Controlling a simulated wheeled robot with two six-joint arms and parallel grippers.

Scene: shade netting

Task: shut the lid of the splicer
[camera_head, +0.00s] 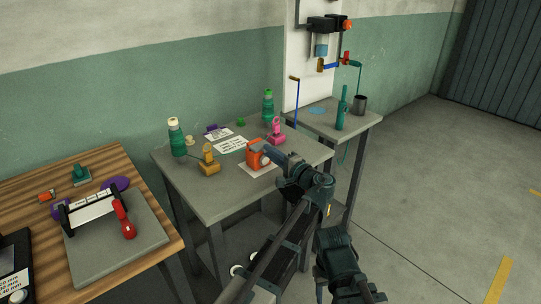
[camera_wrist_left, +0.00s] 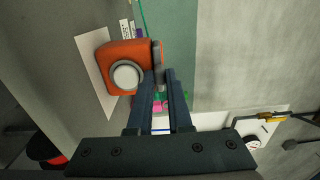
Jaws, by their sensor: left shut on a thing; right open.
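The splicer (camera_head: 255,158) is an orange box with a round grey knob on a white sheet on the grey table. In the left wrist view the splicer (camera_wrist_left: 113,66) shows its knob facing the camera. Its dark grey lid (camera_wrist_left: 157,54) lies along the side of the body away from the sheet; I cannot tell whether a gap is left. My left gripper (camera_head: 268,153) is at the splicer's top; in the wrist view its fingers (camera_wrist_left: 160,76) are shut on the lid's edge. My right gripper (camera_head: 340,284) is low in the head view, away from the table, partly cut off.
A yellow tool (camera_head: 208,160) and a pink tool (camera_head: 276,131) stand close to the splicer. Green bottles (camera_head: 176,138) stand at the table's back. A wooden table (camera_head: 150,215) is at left, a smaller grey table (camera_head: 358,121) at right. Open floor lies at right.

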